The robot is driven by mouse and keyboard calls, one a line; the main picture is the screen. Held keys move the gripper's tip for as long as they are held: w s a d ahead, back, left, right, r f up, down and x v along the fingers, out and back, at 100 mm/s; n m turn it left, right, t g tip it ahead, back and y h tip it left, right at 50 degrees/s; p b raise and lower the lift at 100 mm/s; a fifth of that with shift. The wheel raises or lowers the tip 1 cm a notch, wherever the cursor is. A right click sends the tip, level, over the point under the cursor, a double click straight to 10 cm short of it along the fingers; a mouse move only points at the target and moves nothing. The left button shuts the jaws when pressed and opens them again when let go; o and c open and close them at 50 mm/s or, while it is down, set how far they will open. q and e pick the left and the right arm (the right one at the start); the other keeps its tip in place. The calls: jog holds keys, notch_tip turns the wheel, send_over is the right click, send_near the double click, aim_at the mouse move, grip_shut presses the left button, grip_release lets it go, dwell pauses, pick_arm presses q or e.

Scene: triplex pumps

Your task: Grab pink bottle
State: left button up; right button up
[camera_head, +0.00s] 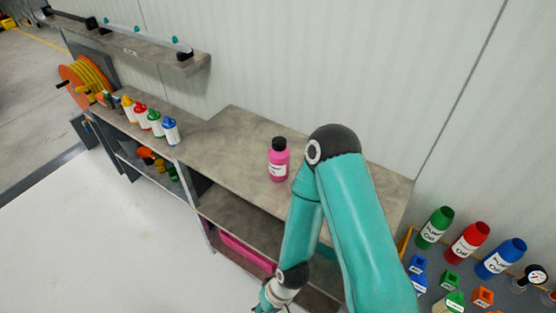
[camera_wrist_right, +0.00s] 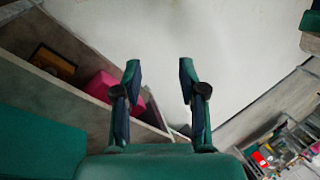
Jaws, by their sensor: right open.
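The pink bottle (camera_head: 279,164) with a black cap and a white label stands upright on the grey worktop, just left of my right arm's elbow in the head view. My right arm bends over the worktop and its forearm hangs down in front of it. My right gripper (camera_wrist_right: 160,75) is open and empty in the right wrist view, with pale floor between its fingers. In the head view its wrist end is at the bottom edge, lower than the bottle and well apart from it. The bottle is not visible in the wrist view. My left gripper is not in view.
Several small bottles (camera_head: 150,120) stand on the left, lower bench. A pink bin (camera_head: 246,253) sits on the shelf under the worktop. Several large oil bottles (camera_head: 467,242) stand at right. The wall rises behind the worktop. The worktop around the pink bottle is clear.

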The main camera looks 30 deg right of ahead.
jog(key=shift+a, duration=0.1)
jog(key=o, duration=0.4)
jog(key=shift+w, duration=0.25)
jog(key=o, duration=0.5)
jog(key=w, duration=0.1)
jog(key=w+n, duration=0.2)
jog(key=shift+a+r, duration=0.15)
jog(key=shift+r, duration=0.1)
jog(key=shift+o, duration=0.4)
jog(key=w+r+n, duration=0.2)
jog(key=w+n, duration=0.3)
jog(key=w, duration=0.1)
jog(key=shift+w+n+b, duration=0.3)
jog(key=shift+n+b, duration=0.1)
jog(key=n+h+b, duration=0.2)
jog(key=n+h, duration=0.8)
jog(key=n, duration=0.5)
send_near(271, 156)
jog(key=shift+t, duration=0.3)
jog(key=x, duration=0.8)
jog(key=shift+s+f, duration=0.15)
jog(key=shift+s, duration=0.15)
jog(key=shift+x, duration=2.7)
